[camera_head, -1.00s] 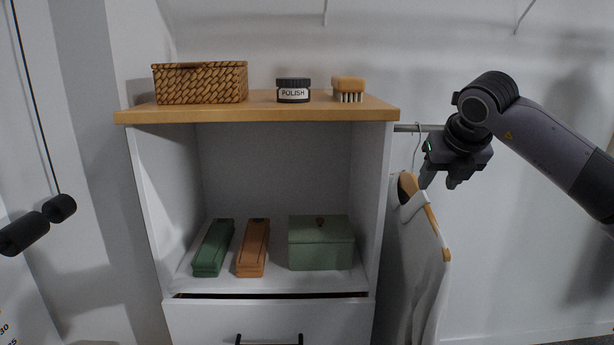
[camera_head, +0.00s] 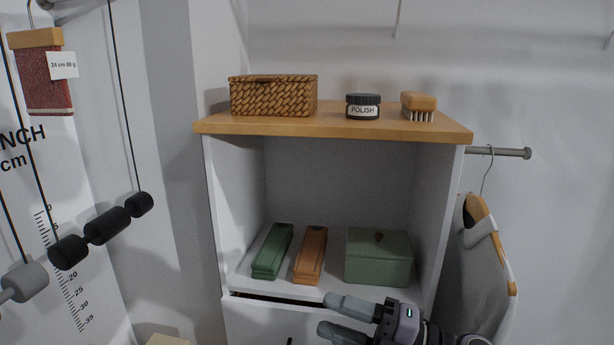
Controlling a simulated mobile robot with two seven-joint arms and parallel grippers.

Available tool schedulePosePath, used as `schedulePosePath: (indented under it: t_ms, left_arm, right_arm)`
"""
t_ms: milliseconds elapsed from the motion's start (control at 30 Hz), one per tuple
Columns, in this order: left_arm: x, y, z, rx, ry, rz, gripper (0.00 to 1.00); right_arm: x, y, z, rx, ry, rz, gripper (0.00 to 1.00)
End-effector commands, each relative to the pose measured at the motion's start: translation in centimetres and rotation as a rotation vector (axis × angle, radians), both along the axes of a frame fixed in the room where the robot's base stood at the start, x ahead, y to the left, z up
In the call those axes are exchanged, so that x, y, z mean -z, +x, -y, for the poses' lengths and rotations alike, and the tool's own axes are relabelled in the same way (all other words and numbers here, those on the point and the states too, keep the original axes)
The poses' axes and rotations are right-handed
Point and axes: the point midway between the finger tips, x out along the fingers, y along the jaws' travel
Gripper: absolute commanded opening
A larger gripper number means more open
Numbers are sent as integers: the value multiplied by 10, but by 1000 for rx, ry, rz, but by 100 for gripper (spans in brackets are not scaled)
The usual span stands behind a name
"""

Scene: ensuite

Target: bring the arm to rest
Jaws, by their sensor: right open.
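My right gripper (camera_head: 333,315) is low in the head view, in front of the cabinet's drawer front (camera_head: 262,322). Its two grey fingers point left and stand apart, with nothing between them. Part of my right arm (camera_head: 455,340) shows at the bottom edge. My left gripper is not in view.
The cabinet (camera_head: 225,205) has a wooden top (camera_head: 300,123) with a wicker basket (camera_head: 273,96), a polish jar (camera_head: 362,107) and a brush (camera_head: 418,106). Its shelf holds a green case (camera_head: 272,251), an orange case (camera_head: 310,255) and a green box (camera_head: 378,257). A garment (camera_head: 480,270) hangs at right.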

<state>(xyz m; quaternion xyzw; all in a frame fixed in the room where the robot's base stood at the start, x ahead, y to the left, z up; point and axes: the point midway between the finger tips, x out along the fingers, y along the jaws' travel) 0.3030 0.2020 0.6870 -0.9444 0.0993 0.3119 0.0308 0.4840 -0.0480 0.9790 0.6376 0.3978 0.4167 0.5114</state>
Motion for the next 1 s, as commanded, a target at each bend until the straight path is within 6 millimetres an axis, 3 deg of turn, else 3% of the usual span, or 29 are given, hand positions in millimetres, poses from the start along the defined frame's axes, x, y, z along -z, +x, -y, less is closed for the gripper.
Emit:
schedulePosePath:
  t_ms: [167, 267, 467, 567, 700, 800, 1000]
  left_arm:
    - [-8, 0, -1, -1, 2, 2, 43]
    - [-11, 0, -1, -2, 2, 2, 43]
    - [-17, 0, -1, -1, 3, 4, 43]
    - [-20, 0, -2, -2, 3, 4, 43]
    - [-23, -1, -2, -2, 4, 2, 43]
    - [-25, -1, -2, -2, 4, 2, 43]
    - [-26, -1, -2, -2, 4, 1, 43]
  right_arm:
    - [19, -4, 21, 199, 281, -242, 46]
    - [41, -7, 41, 332, 407, -395, 46]
    - [109, -29, 87, 622, 592, -739, 46]
    - [151, -54, 110, 772, 650, -925, 46]
    - [207, -102, 135, 958, 697, -1183, 46]
    - [236, -137, 145, 1058, 710, -1332, 46]
    - [264, -178, 154, 1155, 713, -1491, 46]
